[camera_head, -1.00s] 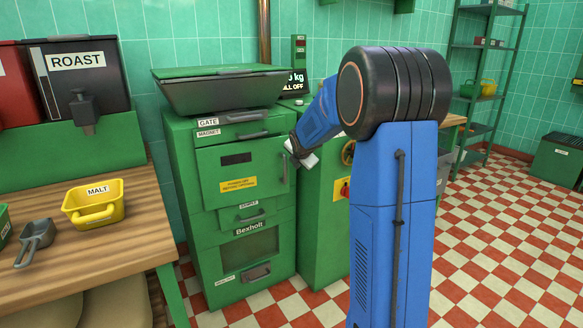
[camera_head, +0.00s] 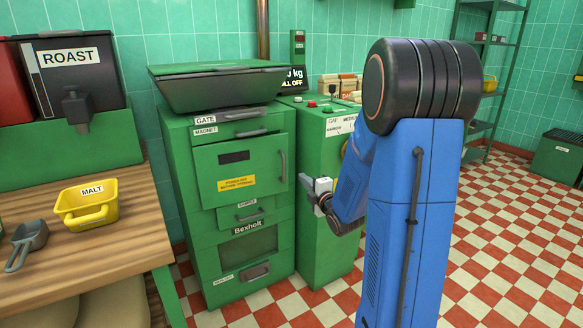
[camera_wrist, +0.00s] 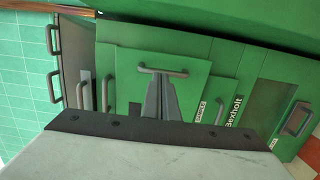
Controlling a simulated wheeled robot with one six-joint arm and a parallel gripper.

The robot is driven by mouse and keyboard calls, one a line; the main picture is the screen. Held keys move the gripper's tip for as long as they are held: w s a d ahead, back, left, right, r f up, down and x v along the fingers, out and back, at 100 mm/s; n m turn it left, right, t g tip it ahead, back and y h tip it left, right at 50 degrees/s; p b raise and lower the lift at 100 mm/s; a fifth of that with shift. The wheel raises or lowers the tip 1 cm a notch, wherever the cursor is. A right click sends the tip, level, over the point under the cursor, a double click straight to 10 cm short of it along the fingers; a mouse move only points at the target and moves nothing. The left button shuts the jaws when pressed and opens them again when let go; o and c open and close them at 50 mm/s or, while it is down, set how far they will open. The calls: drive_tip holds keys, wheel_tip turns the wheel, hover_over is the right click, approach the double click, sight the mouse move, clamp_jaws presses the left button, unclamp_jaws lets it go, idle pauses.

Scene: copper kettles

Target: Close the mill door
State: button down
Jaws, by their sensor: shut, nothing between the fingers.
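The mill (camera_head: 205,250) is a tall green cabinet with a dark hopper on top. Its door (camera_head: 215,175) is a green panel with a dark window, a yellow sticker and a grey handle (camera_head: 283,166) at its right edge. The door lies close to the cabinet front; I cannot tell whether it is fully flush. My gripper (camera_head: 311,188) is shut and empty, right of and below the handle, apart from it. In the wrist view the fingers (camera_wrist: 160,100) point at the door (camera_wrist: 194,82), with the handle (camera_wrist: 180,73) just beyond their tips. The fingers cover part of the door.
A green control cabinet (camera_head: 317,235) stands right of the mill, behind my gripper. A wooden table (camera_head: 130,250) on the left holds a yellow MALT scoop bin (camera_head: 88,212) and a grey scoop (camera_head: 25,243). The checkered floor (camera_head: 500,260) to the right is clear.

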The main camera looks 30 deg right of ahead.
drive_tip(key=w+d, duration=0.1)
drive_tip(key=w, duration=1.3)
drive_tip(key=shift+s, duration=0.1)
drive_tip(key=w, duration=0.4)
drive_tip(key=shift+w+d+r, duration=0.3)
drive_tip(key=shift+w+d, duration=0.05)
